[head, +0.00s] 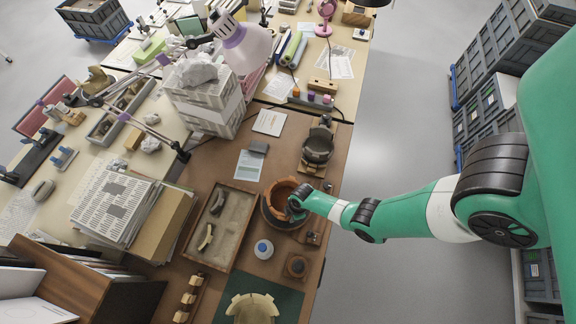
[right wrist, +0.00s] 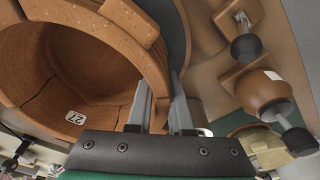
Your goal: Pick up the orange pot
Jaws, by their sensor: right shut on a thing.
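The orange pot (head: 273,199) is in the right part of the brown work table in the head view, standing in or over a dark round support. In the right wrist view the pot (right wrist: 95,60) fills the left, its open mouth facing the camera; seams run over its inside and a white label (right wrist: 75,118) reads 27. My right gripper (head: 296,206) is at the pot's right rim. In the right wrist view its fingers (right wrist: 163,100) are on both sides of the pot wall, shut on it. Whether the pot is off its support cannot be told. My left gripper is not in view.
A sand tray (head: 184,237) with dark sherds lies left of the pot. A white-and-blue jar (head: 263,249) stands in front, a dark pot (head: 318,146) on a stand behind. A small wooden stand (head: 296,266) is near the table's right edge. Open floor lies beyond.

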